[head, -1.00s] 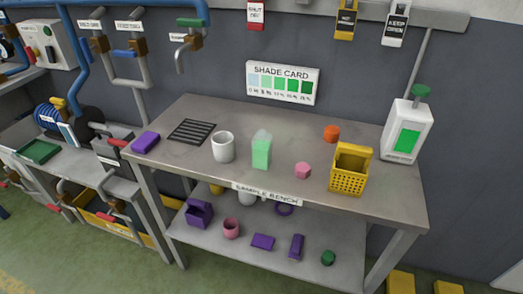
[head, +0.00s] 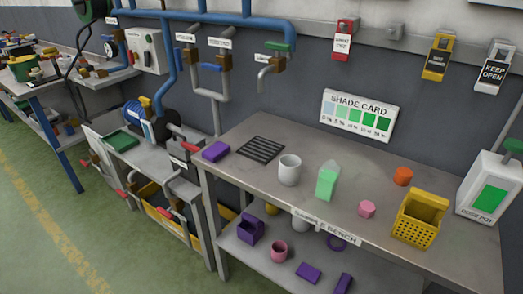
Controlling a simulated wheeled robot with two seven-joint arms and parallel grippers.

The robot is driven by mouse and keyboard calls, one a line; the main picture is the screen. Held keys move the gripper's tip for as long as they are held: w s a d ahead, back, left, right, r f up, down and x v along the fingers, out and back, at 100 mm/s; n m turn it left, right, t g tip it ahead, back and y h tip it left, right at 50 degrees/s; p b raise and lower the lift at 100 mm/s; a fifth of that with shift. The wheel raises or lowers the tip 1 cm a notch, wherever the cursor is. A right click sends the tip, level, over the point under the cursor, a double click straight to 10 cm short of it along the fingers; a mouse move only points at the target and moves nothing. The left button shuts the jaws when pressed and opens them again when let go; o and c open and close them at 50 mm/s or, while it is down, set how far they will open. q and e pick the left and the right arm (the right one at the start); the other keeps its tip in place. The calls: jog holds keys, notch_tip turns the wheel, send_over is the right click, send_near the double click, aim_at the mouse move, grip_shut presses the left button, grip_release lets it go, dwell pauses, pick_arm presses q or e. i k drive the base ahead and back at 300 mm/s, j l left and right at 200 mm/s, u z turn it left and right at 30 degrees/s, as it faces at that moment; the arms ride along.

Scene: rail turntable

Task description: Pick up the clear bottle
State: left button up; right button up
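A pale green bottle (head: 327,184) with a whitish, see-through top stands upright on the grey sample bench (head: 240,165), in the middle of the head view's right half. It looks like a clear bottle with green contents. Neither of my grippers shows in the head view.
A yellow basket (head: 417,222), an orange piece (head: 403,176) and a white dose pot (head: 488,190) are farther right. A black grate (head: 261,150) and purple block (head: 215,151) are left. The lower shelf holds several items. Green floor (head: 60,220) is open at left.

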aim_at(328, 179)
jog(key=i+j+z, duration=0.2)
jog(key=i+j, duration=0.2)
jog(key=i+j+z, duration=0.2)
jog(key=i+j, duration=0.15)
jog(key=i+j+z, duration=0.2)
jog(key=j, duration=0.4)
jog(key=i, duration=0.1)
